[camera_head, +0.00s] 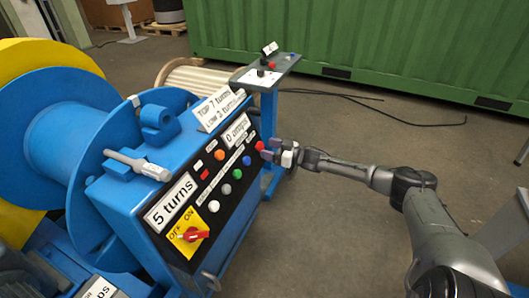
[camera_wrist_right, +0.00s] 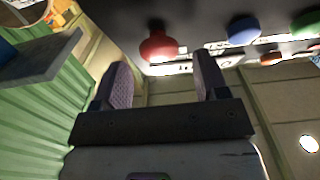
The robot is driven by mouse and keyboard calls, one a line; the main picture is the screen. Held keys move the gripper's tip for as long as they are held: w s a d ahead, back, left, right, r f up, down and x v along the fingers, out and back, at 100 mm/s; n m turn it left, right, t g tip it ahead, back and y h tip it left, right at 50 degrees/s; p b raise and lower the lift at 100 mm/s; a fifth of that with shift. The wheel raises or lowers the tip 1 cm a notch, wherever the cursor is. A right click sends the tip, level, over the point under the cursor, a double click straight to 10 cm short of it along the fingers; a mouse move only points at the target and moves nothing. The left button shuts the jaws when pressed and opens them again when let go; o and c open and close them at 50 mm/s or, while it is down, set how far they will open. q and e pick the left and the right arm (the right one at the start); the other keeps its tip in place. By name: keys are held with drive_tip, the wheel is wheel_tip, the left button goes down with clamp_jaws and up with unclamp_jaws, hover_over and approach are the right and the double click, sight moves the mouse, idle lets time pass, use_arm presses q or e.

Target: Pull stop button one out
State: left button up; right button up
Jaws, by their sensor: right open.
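The red mushroom button (camera_head: 259,145) at the right end of the blue console's black panel is the likely stop button; I cannot read a label on it. My right gripper (camera_head: 271,150) is close beside it, pointing at the panel. In the right wrist view the red button (camera_wrist_right: 158,45) stands out from the panel, just beyond the gap between the two fingertips (camera_wrist_right: 160,72). The fingers are open and nothing is between them. Whether a finger touches the button cannot be told. My left gripper is not in view.
A blue button (camera_head: 246,160) and a green button (camera_head: 237,173) sit near the red one. The panel also has a red rotary switch (camera_head: 194,235) on a yellow plate. A blue stand (camera_head: 270,78) with small controls is behind.

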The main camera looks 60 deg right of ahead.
drive_tip(key=shift+w+a+b, duration=0.15)
drive_tip(key=shift+w+b, duration=0.35)
drive_tip(key=shift+w, duration=0.6)
drive_tip(key=shift+w, duration=0.1)
drive_tip(key=shift+c, duration=0.3)
